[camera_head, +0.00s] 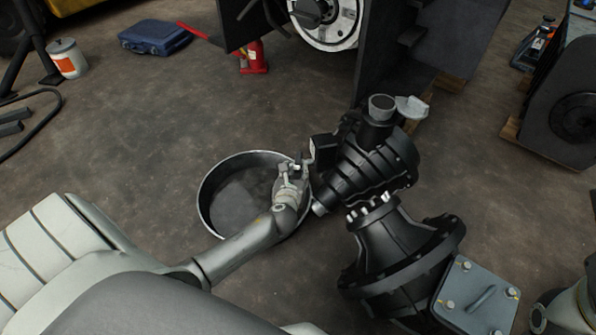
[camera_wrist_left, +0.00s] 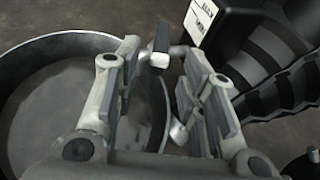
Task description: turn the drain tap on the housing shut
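The black ribbed housing (camera_head: 375,165) stands right of centre in the head view, and its ribbed side shows at upper right in the left wrist view (camera_wrist_left: 268,60). My left gripper (camera_head: 297,168) is beside the housing's left side, above a round drain pan (camera_head: 208,185). In the left wrist view my left gripper (camera_wrist_left: 160,58) has its two fingers apart. A small dark lever with a pale metal end, apparently the drain tap (camera_wrist_left: 161,38), shows between the fingertips. I cannot tell whether the fingers touch it. The tap is mostly hidden by the gripper in the head view.
A black box with a white label (camera_wrist_left: 201,22) sits close to the right fingertip. A flanged bell (camera_head: 395,240) adjoins the housing's near end. A red jack (camera_head: 253,58), a blue case (camera_head: 155,38) and a pail (camera_head: 68,58) stand farther back. Floor left of the pan is clear.

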